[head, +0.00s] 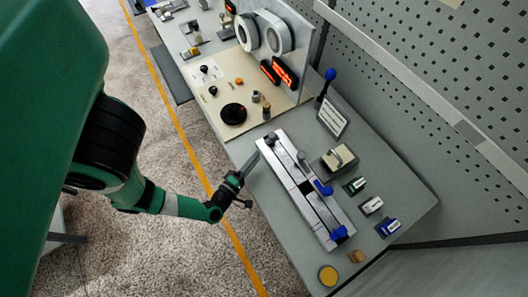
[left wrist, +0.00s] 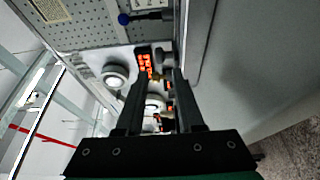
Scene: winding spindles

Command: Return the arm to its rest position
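My left arm, green with black joints, comes in from the left in the head view. Its left gripper (head: 243,180) hangs at the front edge of the grey bench, beside the long metal slide fixture (head: 299,185) with blue handles. In the left wrist view the two dark fingers of the left gripper (left wrist: 160,84) stand apart with nothing held between them. Beyond them show a red-lit display (left wrist: 144,61) and a round white ring (left wrist: 115,75). My right gripper is in neither view.
The grey bench (head: 395,196) carries a beige board (head: 238,86) with small knobs, a tan block (head: 338,158), several small labelled blocks and a yellow disc (head: 328,275). A perforated wall (head: 440,75) stands behind. The speckled floor (head: 165,245) in front is clear.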

